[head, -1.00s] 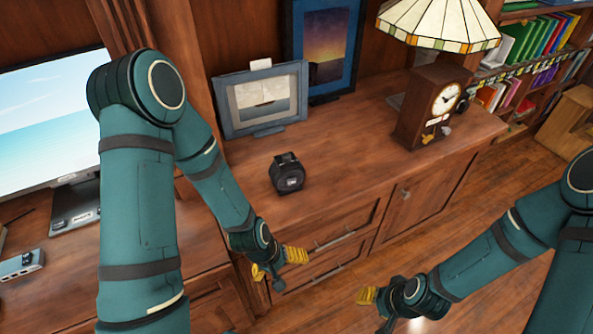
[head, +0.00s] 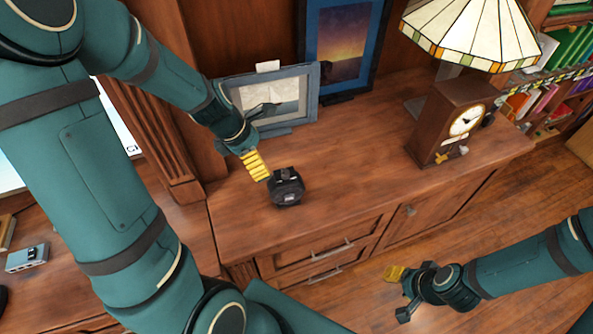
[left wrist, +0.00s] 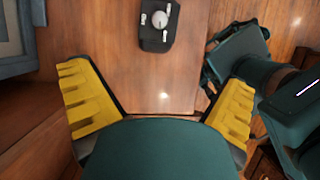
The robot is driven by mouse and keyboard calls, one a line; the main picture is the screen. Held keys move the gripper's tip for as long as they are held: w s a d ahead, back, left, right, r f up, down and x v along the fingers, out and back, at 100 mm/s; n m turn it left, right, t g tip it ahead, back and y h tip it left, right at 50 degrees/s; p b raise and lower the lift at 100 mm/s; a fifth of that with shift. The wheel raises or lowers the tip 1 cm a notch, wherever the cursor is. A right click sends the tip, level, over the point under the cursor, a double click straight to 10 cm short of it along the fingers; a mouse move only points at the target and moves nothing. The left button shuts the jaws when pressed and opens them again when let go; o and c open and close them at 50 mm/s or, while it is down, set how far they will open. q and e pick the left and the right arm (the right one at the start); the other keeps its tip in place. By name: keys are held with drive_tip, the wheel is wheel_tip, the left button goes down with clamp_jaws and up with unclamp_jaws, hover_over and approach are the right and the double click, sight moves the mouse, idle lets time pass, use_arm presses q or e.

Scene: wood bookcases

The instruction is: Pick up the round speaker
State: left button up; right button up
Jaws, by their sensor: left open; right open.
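The round speaker, a small black rounded object (head: 287,187), stands on the wooden cabinet top (head: 350,170) near its front edge. It also shows at the top of the left wrist view (left wrist: 158,28), with a pale ball-like part on it. My left gripper (head: 266,143) is open and above the cabinet top, just behind and left of the speaker in the head view. In the left wrist view its yellow-padded fingers (left wrist: 156,80) are wide apart, with the speaker beyond the tips. My right gripper (head: 398,293) is open and empty over the floor in front of the cabinet.
A grey picture frame (head: 310,95) stands close to my left gripper. A blue-framed picture (head: 342,45) is behind it. A wooden clock (head: 440,125) and a stained-glass lamp (head: 470,30) stand to the right. The cabinet top between speaker and clock is clear.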

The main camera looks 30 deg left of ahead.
sight(286, 179)
use_arm(q)
drive_tip(key=b+x, duration=0.3)
drive_tip(key=x, duration=0.4)
drive_tip(key=shift+w+f, duration=0.3)
drive_tip(key=shift+w+d+f+b, duration=0.25)
drive_tip(key=shift+d+f+b, duration=0.05)
drive_tip(key=shift+f+b, duration=0.25)
drive_tip(key=b+x, duration=0.1)
drive_tip(key=x, duration=0.1)
drive_tip(key=b+x, duration=0.1)
drive_tip(key=x, duration=0.2)
drive_tip(key=shift+w+d, duration=0.15)
drive_tip(key=shift+w, duration=0.1)
drive_tip(key=shift+r, duration=0.1)
use_arm(e)
wheel_tip(286, 179, down, 6)
use_arm(q)
drive_tip(key=c, duration=1.4)
